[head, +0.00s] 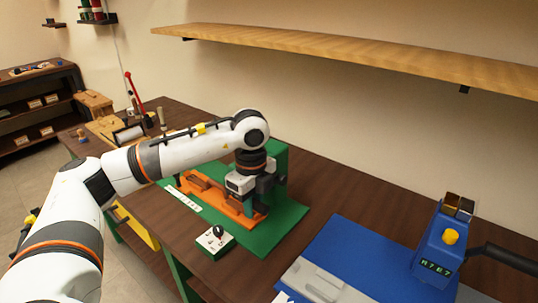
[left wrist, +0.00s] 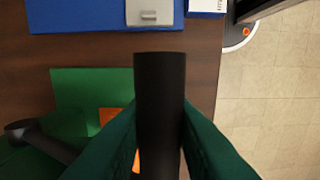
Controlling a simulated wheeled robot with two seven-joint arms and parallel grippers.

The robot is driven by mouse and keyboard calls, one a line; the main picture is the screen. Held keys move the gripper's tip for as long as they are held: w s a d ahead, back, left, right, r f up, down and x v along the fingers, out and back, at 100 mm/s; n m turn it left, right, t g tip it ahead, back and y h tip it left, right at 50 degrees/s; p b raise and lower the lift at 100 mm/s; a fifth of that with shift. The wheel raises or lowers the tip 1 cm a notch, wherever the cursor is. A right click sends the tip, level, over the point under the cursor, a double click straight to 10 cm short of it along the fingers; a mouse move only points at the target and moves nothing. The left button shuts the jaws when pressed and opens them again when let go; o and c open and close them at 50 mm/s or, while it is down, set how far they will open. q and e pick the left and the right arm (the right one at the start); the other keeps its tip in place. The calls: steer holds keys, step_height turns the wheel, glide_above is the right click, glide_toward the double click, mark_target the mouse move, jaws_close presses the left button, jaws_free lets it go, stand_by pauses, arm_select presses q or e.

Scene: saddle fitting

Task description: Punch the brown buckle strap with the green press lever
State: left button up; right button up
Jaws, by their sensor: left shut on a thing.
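The green press (head: 280,160) stands on a green base (head: 286,215) on the dark bench, partly hidden by my left arm. My left gripper (head: 264,188) is at the press, pointing down, and is shut on a dark bar that I take to be the press lever (left wrist: 160,105). In the left wrist view the bar runs up the middle between dark green shapes. An orange fixture (head: 226,202) lies on the base beside and below the gripper. Brown pieces show in it, but I cannot tell which is the buckle strap. My right gripper is not in view.
A small green box with a black knob (head: 216,238) sits at the bench's front edge. A wooden shelf (head: 350,55) hangs above. Tools stand at the back left.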

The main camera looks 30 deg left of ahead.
arm_select(q)
steer(key=shift+w+r+p, duration=0.15)
steer(key=shift+r+p, duration=0.6)
steer(key=shift+r, duration=0.3)
steer(key=shift+w+d+r+p, duration=0.1)
steer(key=shift+w+r+p, duration=0.35)
steer(key=shift+r, duration=0.2)
steer(key=shift+w+d+r+p, duration=0.15)
steer(key=shift+w+r+p, duration=0.3)
steer(key=shift+r, duration=0.25)
steer(key=shift+w+d+r+p, duration=0.1)
steer(key=shift+w+r+p, duration=0.25)
steer(key=shift+r+p, duration=0.25)
steer(key=shift+w+r, duration=0.1)
steer(key=shift+r, duration=0.05)
steer(key=shift+w+d+r+p, duration=0.1)
steer(key=shift+w+r+p, duration=0.4)
steer(key=shift+w, duration=0.2)
steer(key=shift+w+d+r+p, duration=0.1)
steer(key=shift+w+r+p, duration=0.4)
steer(key=shift+w, duration=0.2)
steer(key=shift+o, duration=0.4)
steer(key=shift+w+r, duration=0.1)
steer(key=shift+w, duration=0.05)
steer(key=shift+o, duration=0.6)
steer(key=shift+w, duration=0.1)
steer(key=shift+o, duration=0.4)
steer(key=shift+w+a+r, duration=0.1)
steer(key=shift+w, duration=0.05)
